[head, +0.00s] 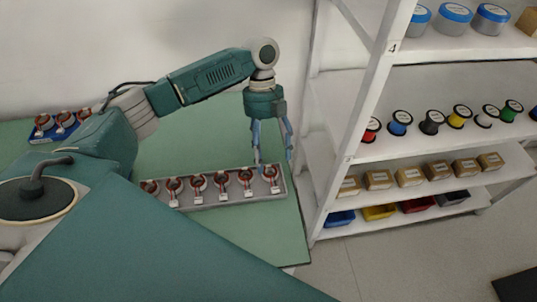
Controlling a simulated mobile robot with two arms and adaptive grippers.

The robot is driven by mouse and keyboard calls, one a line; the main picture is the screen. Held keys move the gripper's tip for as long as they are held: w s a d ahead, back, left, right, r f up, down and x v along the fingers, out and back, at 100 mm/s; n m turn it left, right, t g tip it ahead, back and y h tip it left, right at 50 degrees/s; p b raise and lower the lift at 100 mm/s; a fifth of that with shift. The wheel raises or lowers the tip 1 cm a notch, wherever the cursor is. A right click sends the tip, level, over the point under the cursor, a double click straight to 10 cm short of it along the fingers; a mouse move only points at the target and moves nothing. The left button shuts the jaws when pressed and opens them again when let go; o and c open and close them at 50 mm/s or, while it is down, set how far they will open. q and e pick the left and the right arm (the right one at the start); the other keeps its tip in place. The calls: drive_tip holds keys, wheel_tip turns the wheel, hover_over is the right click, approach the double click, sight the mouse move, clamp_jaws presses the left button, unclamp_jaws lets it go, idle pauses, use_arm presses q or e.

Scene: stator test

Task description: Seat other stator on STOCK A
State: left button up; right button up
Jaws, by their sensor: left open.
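A grey tray (232,201) on the green table holds a row of several stators with copper-red windings and white tags. My left gripper (275,168) points down over the right end of this tray. It is open, with its blue fingers about the rightmost stator (270,175); whether they touch it I cannot tell. Another stator (246,177) sits just left of it. A blue tray (46,136) with several stators lies at the far left of the table, partly hidden by my left arm. No STOCK A label is legible. My right gripper is not in view.
A white shelf rack (338,160) stands right of the table, close to my left gripper. It carries jars, wire spools, cardboard boxes and coloured bins. The green table (225,235) has free room in front of and behind the grey tray.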

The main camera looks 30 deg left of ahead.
use_arm(q)
drive_tip(key=v, duration=1.1)
drive_tip(key=shift+r, duration=0.2)
drive_tip(key=shift+f, duration=0.15)
